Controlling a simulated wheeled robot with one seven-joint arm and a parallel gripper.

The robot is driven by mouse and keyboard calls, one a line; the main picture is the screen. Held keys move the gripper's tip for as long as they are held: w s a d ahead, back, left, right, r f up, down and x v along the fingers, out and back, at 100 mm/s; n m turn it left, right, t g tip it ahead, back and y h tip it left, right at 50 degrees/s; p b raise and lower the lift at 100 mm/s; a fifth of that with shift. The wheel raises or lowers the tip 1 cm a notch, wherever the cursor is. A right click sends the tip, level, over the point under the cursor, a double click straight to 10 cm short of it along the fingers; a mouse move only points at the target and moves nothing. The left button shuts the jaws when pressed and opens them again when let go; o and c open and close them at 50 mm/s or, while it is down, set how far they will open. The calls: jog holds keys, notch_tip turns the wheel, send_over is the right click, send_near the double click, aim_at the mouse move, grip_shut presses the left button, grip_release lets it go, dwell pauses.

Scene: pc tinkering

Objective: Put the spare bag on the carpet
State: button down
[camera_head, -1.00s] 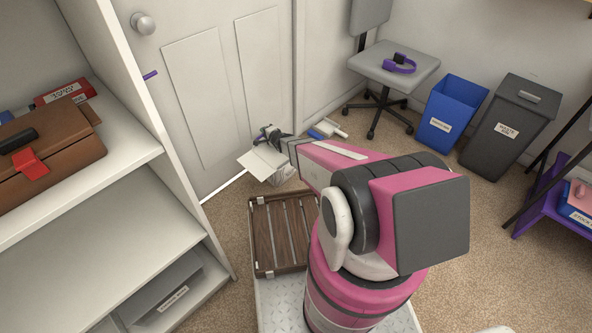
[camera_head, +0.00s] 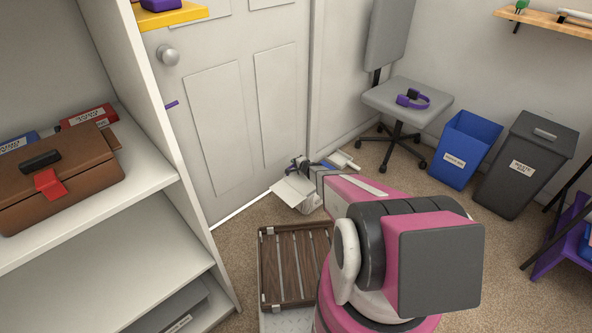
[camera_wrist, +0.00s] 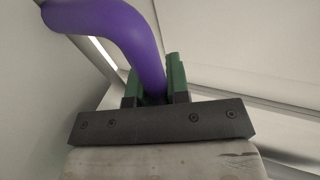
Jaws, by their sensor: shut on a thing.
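My gripper (camera_head: 298,163) is low in front of the white door, at the far end of my pink and white arm. In the wrist view its green fingers (camera_wrist: 155,88) are shut on a thick purple curved piece (camera_wrist: 138,40), which looks like a handle. I cannot tell whether the bag touches the carpet.
A slatted wooden tray (camera_head: 292,262) is just in front of the bag. White shelves (camera_head: 150,245) with a brown case (camera_head: 65,185) stand left. A grey chair (camera_head: 385,98), blue bin (camera_head: 462,150) and dark bin (camera_head: 525,165) stand right. White and blue items (camera_head: 341,160) lie by the wall.

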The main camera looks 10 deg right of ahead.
jog(key=f, duration=0.4)
jog(key=shift+w+d+f, duration=0.15)
jog(key=shift+d, duration=0.05)
jog(key=c, duration=1.1)
grip_release()
